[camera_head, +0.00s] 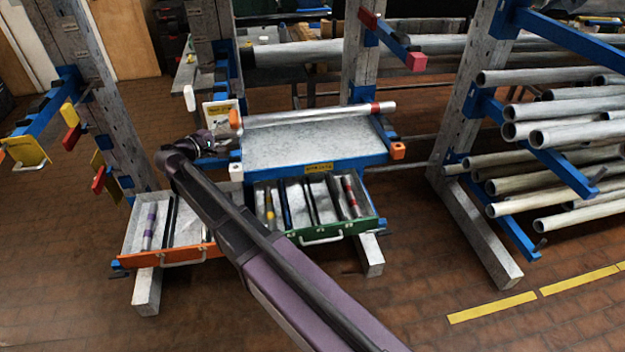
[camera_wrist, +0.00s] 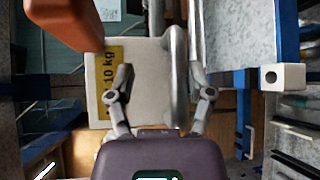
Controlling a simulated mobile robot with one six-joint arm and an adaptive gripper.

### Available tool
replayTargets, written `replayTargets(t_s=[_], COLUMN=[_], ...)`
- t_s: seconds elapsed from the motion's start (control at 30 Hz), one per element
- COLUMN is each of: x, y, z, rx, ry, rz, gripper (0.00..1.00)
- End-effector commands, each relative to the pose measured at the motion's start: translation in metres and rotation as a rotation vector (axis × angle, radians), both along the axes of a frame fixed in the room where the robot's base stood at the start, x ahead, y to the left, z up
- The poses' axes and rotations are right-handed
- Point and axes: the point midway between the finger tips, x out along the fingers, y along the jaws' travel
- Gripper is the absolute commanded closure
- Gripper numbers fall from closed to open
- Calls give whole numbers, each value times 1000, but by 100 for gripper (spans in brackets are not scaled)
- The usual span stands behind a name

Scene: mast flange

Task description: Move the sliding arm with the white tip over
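A small white square tip (camera_head: 237,171) caps the blue arm at the near left corner of the grey shelf. In the wrist view a white cap (camera_wrist: 291,77) with a dark hole shows at right, on a blue bar. Another white piece (camera_head: 189,97) stands upright left of the shelf; I cannot tell which one the task means. My gripper (camera_head: 208,143) is left of the shelf. In the wrist view my gripper (camera_wrist: 161,84) has its fingers spread, with a pale plate and a grey bar beyond them. It holds nothing that I can see. The white cap is right of the fingers, apart from them.
An orange block (camera_wrist: 68,22) looms at upper left in the wrist view. A yellow 10 kg label (camera_wrist: 108,80) is on the plate. Below the shelf (camera_head: 310,145) stand an open orange drawer (camera_head: 170,257) and green drawer (camera_head: 325,232). Pipes (camera_head: 550,130) fill the right rack.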

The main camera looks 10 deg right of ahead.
Motion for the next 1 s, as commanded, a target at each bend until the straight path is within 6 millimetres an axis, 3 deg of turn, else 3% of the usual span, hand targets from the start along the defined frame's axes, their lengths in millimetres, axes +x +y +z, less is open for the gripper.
replayTargets(t_s=[0.03,0.57,1.0], x=[0,0,-43], y=[1,2,48], z=[10,54,57], rx=[-5,-6,-3], ry=[-3,-4,-2], rz=[2,4,5], gripper=[43,43,43])
